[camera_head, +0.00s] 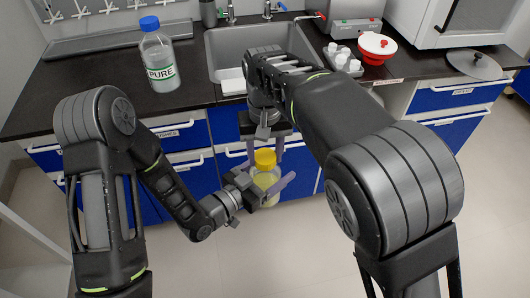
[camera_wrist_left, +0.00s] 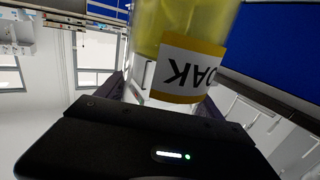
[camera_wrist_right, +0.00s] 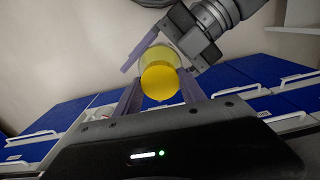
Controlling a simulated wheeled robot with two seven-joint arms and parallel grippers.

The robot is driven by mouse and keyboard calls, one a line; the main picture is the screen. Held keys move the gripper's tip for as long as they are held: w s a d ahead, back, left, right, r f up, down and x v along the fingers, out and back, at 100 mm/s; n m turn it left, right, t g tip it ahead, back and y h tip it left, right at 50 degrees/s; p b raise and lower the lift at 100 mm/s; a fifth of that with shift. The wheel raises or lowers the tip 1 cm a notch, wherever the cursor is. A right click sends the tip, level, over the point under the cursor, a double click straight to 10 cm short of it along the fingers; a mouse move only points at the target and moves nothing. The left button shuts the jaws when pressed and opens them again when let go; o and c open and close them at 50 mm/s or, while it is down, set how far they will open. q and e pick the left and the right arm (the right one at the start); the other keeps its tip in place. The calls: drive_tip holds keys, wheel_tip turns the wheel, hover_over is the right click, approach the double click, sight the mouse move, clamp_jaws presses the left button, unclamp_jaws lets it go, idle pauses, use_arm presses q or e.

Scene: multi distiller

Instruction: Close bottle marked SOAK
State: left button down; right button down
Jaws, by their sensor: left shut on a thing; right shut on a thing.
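The bottle marked SOAK (camera_head: 266,182) holds yellow liquid and is upright in front of the blue cabinets. Its label, partly cut off and upside down, shows in the left wrist view (camera_wrist_left: 187,72). My left gripper (camera_head: 281,190) is shut around the bottle's body. A yellow cap (camera_head: 265,157) is at the bottle's top. My right gripper (camera_head: 266,150) points down from above and is shut on the cap. The right wrist view shows the cap (camera_wrist_right: 160,82) between the fingers, over the bottle. Whether the cap is fully seated cannot be told.
A bottle marked PURE (camera_head: 159,62) with a blue cap stands on the dark counter (camera_head: 105,88). Blue drawers (camera_head: 180,160) are close behind the grippers.

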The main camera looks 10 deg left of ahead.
drive_tip(key=m, duration=0.4)
drive_tip(key=c, duration=0.6)
unclamp_jaws()
wheel_tip(320, 180, up, 8)
drive_tip(key=shift+f, duration=0.25)
drive_tip(key=shift+w, duration=0.1)
